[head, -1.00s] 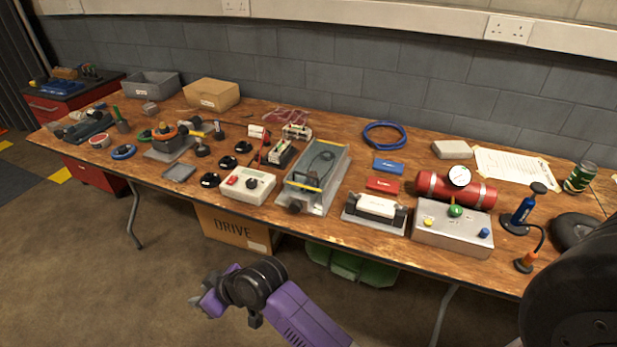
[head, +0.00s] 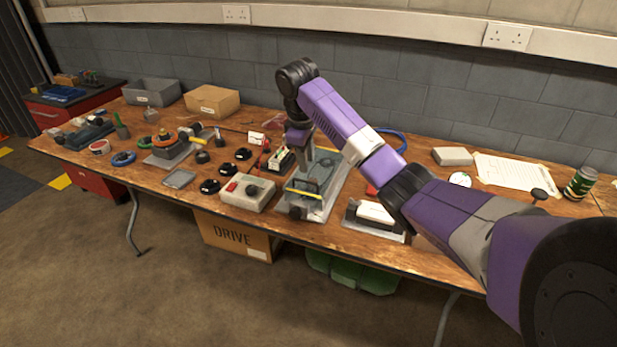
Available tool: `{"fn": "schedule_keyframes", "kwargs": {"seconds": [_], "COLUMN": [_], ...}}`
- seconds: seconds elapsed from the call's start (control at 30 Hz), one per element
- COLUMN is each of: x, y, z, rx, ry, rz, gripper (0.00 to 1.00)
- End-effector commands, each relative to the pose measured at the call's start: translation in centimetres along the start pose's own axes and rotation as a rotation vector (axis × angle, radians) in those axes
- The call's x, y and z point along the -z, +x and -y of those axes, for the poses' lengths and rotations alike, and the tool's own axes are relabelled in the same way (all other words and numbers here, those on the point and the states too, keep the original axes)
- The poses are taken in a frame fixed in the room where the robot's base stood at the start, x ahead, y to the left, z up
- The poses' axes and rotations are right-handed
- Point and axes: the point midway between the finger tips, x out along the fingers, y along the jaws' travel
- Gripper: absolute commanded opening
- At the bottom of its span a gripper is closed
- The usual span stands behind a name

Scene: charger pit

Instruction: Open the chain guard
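The chain guard (head: 322,188) is a clear, box-shaped cover on a grey base plate, with a yellow strip across its near end. A dark loop shape shows through it. It stands in the middle of the bench, with its far part hidden behind my arm. My gripper (head: 311,168) points down over the far half of the guard. I cannot tell whether it touches the cover, and its fingers are too small to show whether they are open or shut.
A control box (head: 248,192) with a red switch stands close on the left. A white block in a holder (head: 375,214) stands to the right. My arm hides much of the bench's right part. A blue hose (head: 397,140) lies behind. Several small parts fill the left side.

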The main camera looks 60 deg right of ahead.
Motion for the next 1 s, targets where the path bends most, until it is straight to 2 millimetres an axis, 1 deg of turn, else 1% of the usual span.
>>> {"fn": "schedule_keyframes", "kwargs": {"seconds": [0.07, 0.4, 0.5, 0.67, 0.9, 0.93, 1.0], "x": [-0.2, -0.2, -0.2, -0.2, -0.1, -0.1, -0.1], "y": [0.5, 5.5, 6.6, 7.5, 7.6, 7.6, 7.6], "z": [-0.2, -0.1, -0.1, -0.1, -0.1, -0.1, -0.1], "rx": [0.001, 0.001, 0.001, 0.0, -0.001, -0.001, -0.001], "ry": [0.001, 0.001, 0.0, 0.0, 0.0, 0.0, 0.001], "rz": [0.008, 0.006, 0.005, 0.003, 0.003, 0.003, 0.003], "gripper": [0.31, 0.31, 0.31, 0.31, 0.31, 0.29, 0.15]}}
